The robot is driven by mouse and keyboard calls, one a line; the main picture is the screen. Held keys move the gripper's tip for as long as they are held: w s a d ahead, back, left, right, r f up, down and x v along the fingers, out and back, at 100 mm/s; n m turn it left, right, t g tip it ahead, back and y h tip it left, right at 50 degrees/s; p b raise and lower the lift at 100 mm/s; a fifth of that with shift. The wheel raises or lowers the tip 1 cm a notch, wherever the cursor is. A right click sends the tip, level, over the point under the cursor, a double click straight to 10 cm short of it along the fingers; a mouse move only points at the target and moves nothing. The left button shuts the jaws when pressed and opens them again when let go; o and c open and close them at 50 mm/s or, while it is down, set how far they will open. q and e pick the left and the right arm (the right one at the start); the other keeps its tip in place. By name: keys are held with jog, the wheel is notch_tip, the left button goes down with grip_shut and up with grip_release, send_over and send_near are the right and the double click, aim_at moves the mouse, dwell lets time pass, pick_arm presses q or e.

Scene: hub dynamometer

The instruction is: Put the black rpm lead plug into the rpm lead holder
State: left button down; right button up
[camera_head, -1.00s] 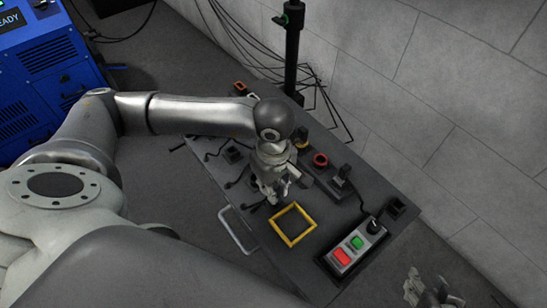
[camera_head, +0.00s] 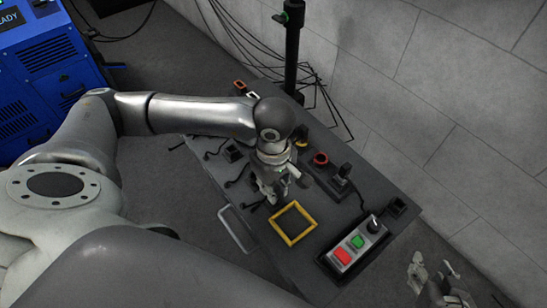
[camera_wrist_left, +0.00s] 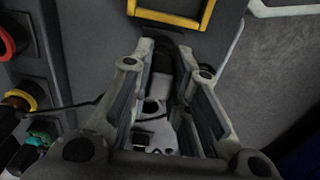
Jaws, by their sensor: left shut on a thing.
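My left gripper (camera_head: 272,197) is low over the dark bench panel, just up and left of the yellow square frame (camera_head: 292,224). In the left wrist view its fingers (camera_wrist_left: 165,50) are shut on a dark plug-like piece (camera_wrist_left: 161,62), which I take for the black rpm lead plug. Its far end is dark and hard to make out. A black square socket (camera_head: 233,153) sits left of the gripper and another (camera_head: 397,206) at the panel's right corner; I cannot tell which is the rpm lead holder. My right gripper (camera_head: 432,268) is open and empty at the lower right.
A red ring (camera_head: 320,159) and an upright black piece (camera_head: 342,171) stand right of the gripper. A button box (camera_head: 356,246) sits at the panel's front right. A black post (camera_head: 293,45) rises behind. A metal handle (camera_head: 237,229) is at the left edge.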

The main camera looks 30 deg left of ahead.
pick_arm(q)
jog(key=c, duration=1.3)
grip_release()
notch_tip(320, 180, up, 12)
